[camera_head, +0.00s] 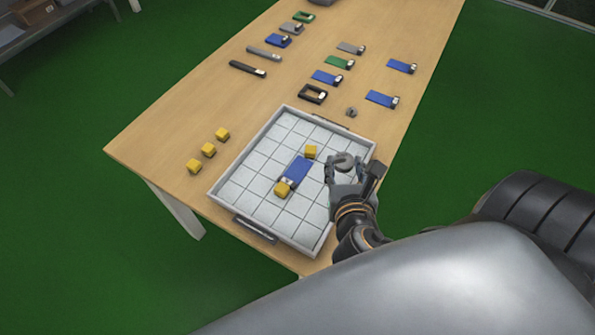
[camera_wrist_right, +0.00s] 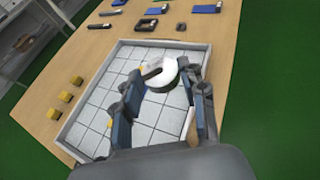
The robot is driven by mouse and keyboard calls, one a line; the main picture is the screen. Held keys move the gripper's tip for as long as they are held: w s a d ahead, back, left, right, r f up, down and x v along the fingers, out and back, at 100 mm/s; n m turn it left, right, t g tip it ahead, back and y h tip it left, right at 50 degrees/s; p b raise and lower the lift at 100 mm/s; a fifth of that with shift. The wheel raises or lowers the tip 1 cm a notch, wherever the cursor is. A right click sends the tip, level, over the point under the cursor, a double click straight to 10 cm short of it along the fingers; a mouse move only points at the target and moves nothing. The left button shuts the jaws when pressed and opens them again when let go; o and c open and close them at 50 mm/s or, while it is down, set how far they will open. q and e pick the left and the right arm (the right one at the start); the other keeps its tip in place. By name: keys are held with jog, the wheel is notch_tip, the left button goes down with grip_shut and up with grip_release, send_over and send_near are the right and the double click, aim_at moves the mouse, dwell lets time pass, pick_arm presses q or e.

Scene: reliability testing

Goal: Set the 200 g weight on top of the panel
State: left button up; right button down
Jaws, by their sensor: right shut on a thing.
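The blue panel (camera_head: 297,171) lies in the white tray and spans two yellow blocks. One yellow block (camera_head: 311,152) is at its far end and the other yellow block (camera_head: 282,189) is at its near end. My right gripper (camera_head: 345,168) is shut on a round grey weight (camera_head: 345,159), above the tray's right side and to the right of the panel. The weight also shows between the fingers in the right wrist view (camera_wrist_right: 165,73). No marking on it is readable. The panel is not clearly visible in the wrist view. My left gripper is out of view.
The tray (camera_head: 240,151) has a raised rim and a tiled floor. Three yellow blocks (camera_head: 208,150) stand left of it on the wooden table (camera_head: 180,115). A smaller grey weight (camera_head: 351,112) stands behind the tray. Several panels and flat parts lie farther back.

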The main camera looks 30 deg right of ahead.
jog(key=shift+w+a+f+b, duration=0.35)
jog(key=shift+w+f+b, duration=0.4)
jog(key=shift+w+f, duration=0.1)
jog(key=w+a, duration=0.2)
jog(key=w, duration=0.2)
jog(key=b, duration=0.1)
send_over(298, 176)
jog(key=f, duration=0.4)
jog(key=s+f, duration=0.1)
jog(key=f, duration=0.1)
jog(key=shift+d, duration=0.25)
jog(key=shift+w+a+f, duration=0.25)
jog(key=shift+w+f, duration=0.3)
jog(key=shift+f, duration=0.15)
notch_tip(298, 176, down, 3)
jog(key=shift+f+b, duration=0.1)
jog(key=shift+b, duration=0.35)
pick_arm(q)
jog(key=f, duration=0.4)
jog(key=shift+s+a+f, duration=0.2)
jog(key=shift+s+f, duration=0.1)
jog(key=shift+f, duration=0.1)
pick_arm(e)
jog(key=c, duration=1)
grip_release()
jog(key=shift+c, duration=0.2)
jog(key=shift+s, duration=0.1)
